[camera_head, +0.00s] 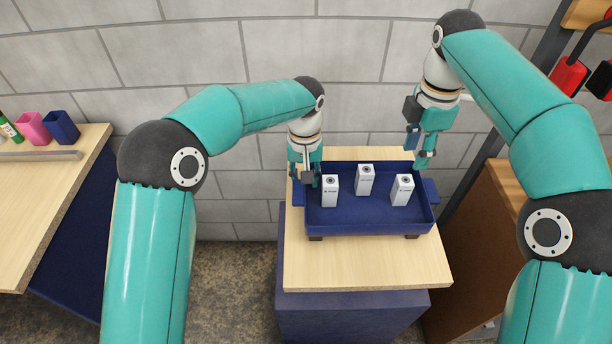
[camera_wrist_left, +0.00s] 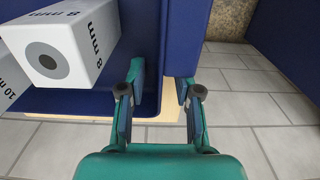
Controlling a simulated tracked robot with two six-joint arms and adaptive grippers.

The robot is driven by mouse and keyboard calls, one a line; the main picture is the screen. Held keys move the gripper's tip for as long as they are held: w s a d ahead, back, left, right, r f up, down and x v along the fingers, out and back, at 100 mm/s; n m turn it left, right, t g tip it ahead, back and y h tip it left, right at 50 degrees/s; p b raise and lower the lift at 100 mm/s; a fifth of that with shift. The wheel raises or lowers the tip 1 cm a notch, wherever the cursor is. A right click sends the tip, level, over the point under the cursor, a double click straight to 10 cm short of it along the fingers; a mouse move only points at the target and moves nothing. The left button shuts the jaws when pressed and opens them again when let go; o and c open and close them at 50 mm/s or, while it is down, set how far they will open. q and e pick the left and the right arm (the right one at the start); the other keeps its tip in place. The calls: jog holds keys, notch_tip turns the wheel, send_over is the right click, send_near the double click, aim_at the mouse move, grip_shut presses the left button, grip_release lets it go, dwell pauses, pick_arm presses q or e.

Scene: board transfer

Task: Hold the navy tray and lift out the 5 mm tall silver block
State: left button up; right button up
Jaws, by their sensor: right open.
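The navy tray (camera_head: 368,226) sits on a small wooden-topped stand. Three pale blocks stand upright in it: front left (camera_head: 330,190), back middle (camera_head: 365,180) and right (camera_head: 402,190). Their labels are too small to read in the head view. In the left wrist view, one block (camera_wrist_left: 62,45) reads 8 mm and a partly cut-off one (camera_wrist_left: 12,88) reads 10 mm. My left gripper (camera_head: 306,180) is at the tray's left side; its fingers (camera_wrist_left: 160,95) are apart, with navy tray wall between them; contact is unclear. My right gripper (camera_head: 420,150) is open and empty near the tray's back right corner.
A pink cup (camera_head: 34,128), a navy cup (camera_head: 62,127) and a green bottle (camera_head: 9,128) stand on the left table (camera_head: 35,205). A brown cabinet (camera_head: 490,250) is close on the right. The stand's wooden top (camera_head: 365,262) is clear before the tray.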

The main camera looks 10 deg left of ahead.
pick_arm(q)
jog(key=shift+c, duration=0.3)
grip_shut()
